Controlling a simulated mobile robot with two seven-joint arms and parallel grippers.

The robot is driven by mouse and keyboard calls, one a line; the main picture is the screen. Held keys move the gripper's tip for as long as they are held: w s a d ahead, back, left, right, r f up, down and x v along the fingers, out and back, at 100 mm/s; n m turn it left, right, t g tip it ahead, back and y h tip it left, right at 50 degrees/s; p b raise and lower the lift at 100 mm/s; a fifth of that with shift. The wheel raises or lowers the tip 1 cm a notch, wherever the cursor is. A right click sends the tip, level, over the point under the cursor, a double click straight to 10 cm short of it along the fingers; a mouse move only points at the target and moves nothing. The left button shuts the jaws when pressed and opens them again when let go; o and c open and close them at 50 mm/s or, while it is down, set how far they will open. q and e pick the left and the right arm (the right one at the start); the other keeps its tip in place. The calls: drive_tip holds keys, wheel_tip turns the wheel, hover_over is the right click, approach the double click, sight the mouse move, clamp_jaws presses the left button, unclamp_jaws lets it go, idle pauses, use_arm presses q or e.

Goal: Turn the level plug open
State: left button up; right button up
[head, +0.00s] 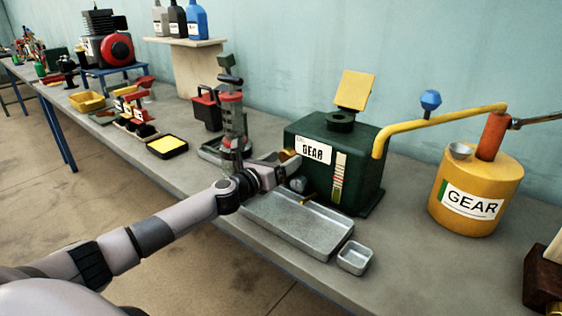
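A dark green gearbox-like case (366,177) with a white GEAR label (314,151) and a striped level gauge (339,178) stands on the bench. Its yellow lid (355,90) is tilted up over a round neck on top. My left gripper (292,171) is at the left part of the case's front face, below and beside the label. Its fingers are small and overlap the case, so I cannot tell whether they are open or shut. The level plug is not clearly seen; it may be hidden at the fingers. A small brass piece (306,200) shows just below. My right gripper is not in view.
A metal tray (297,226) and a small square dish (355,258) lie before the case. A yellow GEAR drum (482,187) with a red pump (493,136) and yellow pipe (440,120) stands right. A red-and-grey upright device (232,112) stands close behind my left wrist.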

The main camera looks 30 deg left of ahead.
use_arm(q)
drive_tip(key=c, duration=0.9)
